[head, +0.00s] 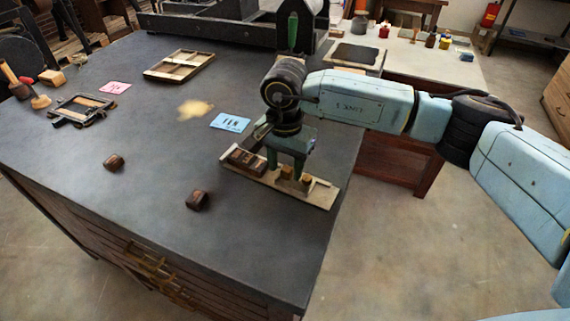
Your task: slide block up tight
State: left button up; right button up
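A shallow wooden tray (318,196) lies near the right edge of the dark bench. Dark brown blocks (247,160) sit side by side in its left part. A small tan block (286,173) stands in the tray right of them, with a space between. Another small tan piece (306,180) is farther right. My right gripper (285,170) points down into the tray, its two green fingers apart on either side of the tan block. I cannot tell whether both fingers touch it. My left gripper is not in view.
Two loose brown blocks (197,200) (114,162) lie on the bench (150,220) in front. A blue card (230,122), a pink card (115,87), a divided wooden tray (180,65) and a small frame (82,109) lie farther back. A press stands behind.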

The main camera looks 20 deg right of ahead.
aim_at(285, 167)
jog(key=shift+r, duration=0.15)
notch_tip(285, 167, up, 13)
dwell(0.5)
jog(key=shift+c, duration=0.2)
